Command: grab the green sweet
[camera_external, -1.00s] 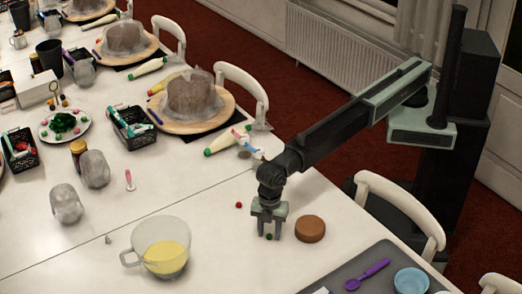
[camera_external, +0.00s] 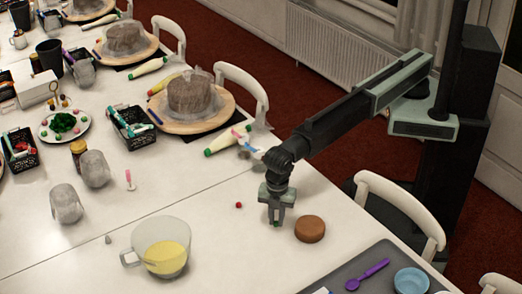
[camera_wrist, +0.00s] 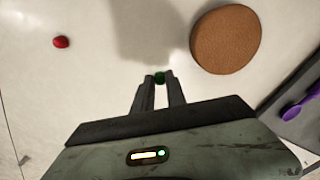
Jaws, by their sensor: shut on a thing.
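The green sweet (camera_wrist: 160,78) is a small dark green ball between my fingertips in the wrist view. My gripper (camera_wrist: 160,80) is shut on it, with one finger on each side. In the external view my gripper (camera_external: 275,222) points down over the white table, and the green sweet (camera_external: 276,224) shows as a small green spot at its tips. The fingers partly hide the sweet. I cannot tell for sure whether it is clear of the table.
A brown round cake (camera_external: 310,229) stands close to the right of my gripper. A red sweet (camera_external: 239,205) lies to the left. A glass jug with yellow liquid (camera_external: 165,250) stands at front left. A grey tray (camera_external: 335,280) with a purple spoon (camera_external: 368,274) and blue bowl (camera_external: 411,281) is at front right.

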